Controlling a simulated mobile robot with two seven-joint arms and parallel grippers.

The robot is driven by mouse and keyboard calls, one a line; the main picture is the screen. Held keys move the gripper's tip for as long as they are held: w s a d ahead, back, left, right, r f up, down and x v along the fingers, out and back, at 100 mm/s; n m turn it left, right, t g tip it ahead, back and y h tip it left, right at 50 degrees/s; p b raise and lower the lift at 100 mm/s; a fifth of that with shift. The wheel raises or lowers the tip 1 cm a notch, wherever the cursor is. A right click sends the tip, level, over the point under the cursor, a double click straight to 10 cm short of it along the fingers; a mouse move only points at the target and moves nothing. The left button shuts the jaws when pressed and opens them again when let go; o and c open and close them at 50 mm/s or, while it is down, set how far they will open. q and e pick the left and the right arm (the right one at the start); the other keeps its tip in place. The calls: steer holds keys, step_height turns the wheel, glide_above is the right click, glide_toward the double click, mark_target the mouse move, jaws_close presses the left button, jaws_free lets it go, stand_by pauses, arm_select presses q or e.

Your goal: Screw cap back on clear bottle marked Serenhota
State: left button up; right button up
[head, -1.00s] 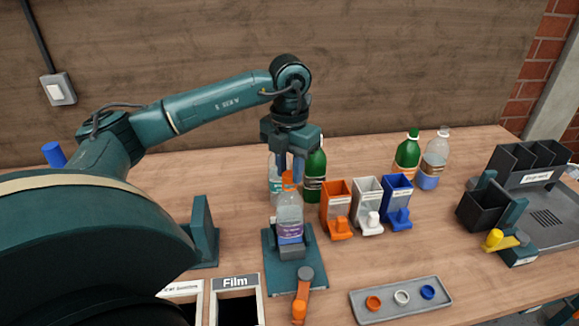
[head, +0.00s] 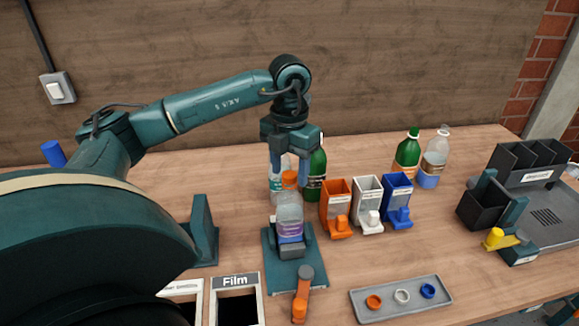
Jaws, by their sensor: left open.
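A clear bottle (head: 290,213) with a purple label stands upright in the dark clamp of a teal fixture (head: 312,274) at the centre of the table. The label's writing is too small to read. My left gripper (head: 290,176) points down over the bottle, open, with one blue finger on each side of the cap. My right gripper is not in view.
Orange, white and blue dispensers (head: 368,207) stand just right of the bottle. A green bottle (head: 317,170) and a clear one (head: 275,184) stand close behind. A grey tray (head: 388,311) with coloured rings lies in front, and a Film bin (head: 236,281) at front left.

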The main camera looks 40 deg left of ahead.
mark_target(290, 174)
arm_select(q)
step_height(290, 174, up, 13)
steer(key=p, duration=0.2)
stand_by(0.4)
